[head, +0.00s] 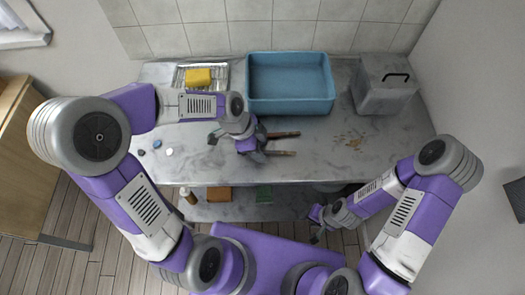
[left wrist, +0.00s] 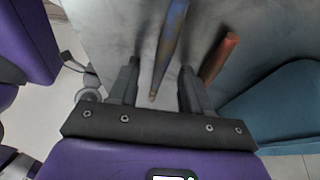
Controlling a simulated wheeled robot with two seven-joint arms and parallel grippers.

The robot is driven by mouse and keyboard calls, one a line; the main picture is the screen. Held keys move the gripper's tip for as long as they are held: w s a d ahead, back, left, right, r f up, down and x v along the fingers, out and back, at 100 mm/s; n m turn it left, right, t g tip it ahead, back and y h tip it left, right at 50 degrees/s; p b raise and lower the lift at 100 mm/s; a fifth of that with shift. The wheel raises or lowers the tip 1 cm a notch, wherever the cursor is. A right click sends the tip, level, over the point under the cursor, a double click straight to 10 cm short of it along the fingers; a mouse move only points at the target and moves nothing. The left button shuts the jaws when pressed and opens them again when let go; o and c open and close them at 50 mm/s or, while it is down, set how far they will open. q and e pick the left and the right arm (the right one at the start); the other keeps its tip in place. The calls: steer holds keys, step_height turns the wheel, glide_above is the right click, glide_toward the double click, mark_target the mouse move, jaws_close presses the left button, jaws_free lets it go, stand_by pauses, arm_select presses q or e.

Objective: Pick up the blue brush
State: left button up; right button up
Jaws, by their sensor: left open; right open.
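The blue brush (left wrist: 172,45) shows in the left wrist view as a thin blue handle with a tan tip, lying between the two fingers of my left gripper (left wrist: 158,75). The fingers are open, with a gap on both sides of the handle. In the head view my left gripper (head: 250,147) is low over the middle of the counter and hides most of what lies under it. My right gripper (head: 317,222) is open and empty, in front of the counter's edge, away from the brush.
A reddish-brown handle (left wrist: 219,58) lies just outside one left finger. A blue basin (head: 290,85) stands at the back. A yellow sponge (head: 198,77) sits on a wire rack, and a grey lidded box (head: 383,88) stands at right. Brown crumbs (head: 350,141) lie on the counter.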

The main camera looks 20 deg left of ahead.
arm_select(q)
steer(key=shift+f, duration=0.1)
jaws_close()
stand_by(0.3)
step_height(320, 180, up, 10)
steer(key=p, duration=0.3)
steer(key=shift+p, duration=0.3)
